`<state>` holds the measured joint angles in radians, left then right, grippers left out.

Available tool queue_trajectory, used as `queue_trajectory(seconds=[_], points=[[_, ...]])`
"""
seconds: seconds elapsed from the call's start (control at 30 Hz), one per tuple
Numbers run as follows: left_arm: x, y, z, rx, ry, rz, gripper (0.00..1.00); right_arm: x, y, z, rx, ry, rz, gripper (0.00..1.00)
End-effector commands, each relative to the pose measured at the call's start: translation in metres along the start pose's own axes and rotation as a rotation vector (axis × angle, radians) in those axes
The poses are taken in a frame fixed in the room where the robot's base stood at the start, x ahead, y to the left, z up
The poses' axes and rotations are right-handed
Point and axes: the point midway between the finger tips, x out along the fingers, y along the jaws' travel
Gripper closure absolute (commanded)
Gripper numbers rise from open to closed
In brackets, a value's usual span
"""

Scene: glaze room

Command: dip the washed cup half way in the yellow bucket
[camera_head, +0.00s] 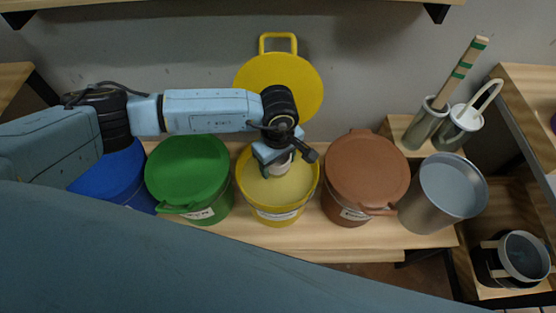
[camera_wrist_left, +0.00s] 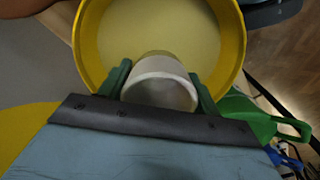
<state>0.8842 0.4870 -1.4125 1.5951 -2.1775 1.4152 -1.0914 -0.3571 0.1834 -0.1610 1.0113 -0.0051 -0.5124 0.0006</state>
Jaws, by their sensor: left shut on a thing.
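The yellow bucket (camera_head: 247,196) stands open on the bench between the green and brown buckets, holding pale yellow glaze (camera_head: 285,190). My left gripper (camera_head: 277,168) is over the bucket's mouth, pointing down. In the left wrist view its green fingers (camera_wrist_left: 160,85) are shut on the cup (camera_wrist_left: 160,88), a whitish cup whose open end faces the camera. The cup's far end is over or in the glaze; I cannot tell whether it touches. In the head view the gripper mostly hides the cup. My right gripper is not in view.
The yellow lid (camera_head: 283,80) leans against the wall behind. A lidded green bucket (camera_head: 188,170), a lidded brown bucket (camera_head: 366,170) and a blue bucket (camera_head: 110,175) flank it. A grey metal bucket (camera_head: 430,205) with water stands right, near two cylinders (camera_head: 425,125) holding tools.

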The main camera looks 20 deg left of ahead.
Motion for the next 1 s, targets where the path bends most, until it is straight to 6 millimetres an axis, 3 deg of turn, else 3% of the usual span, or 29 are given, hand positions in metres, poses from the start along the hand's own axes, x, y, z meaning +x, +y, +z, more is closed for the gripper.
queue_trajectory(seconds=[0.47, 1.0], points=[[-0.003, 0.000, 0.000, 0.000, 0.000, 0.001, 0.64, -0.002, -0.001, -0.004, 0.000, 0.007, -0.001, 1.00], [-0.054, 0.000, 0.000, 0.000, 0.000, 0.001, 0.64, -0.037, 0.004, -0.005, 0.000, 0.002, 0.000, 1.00]])
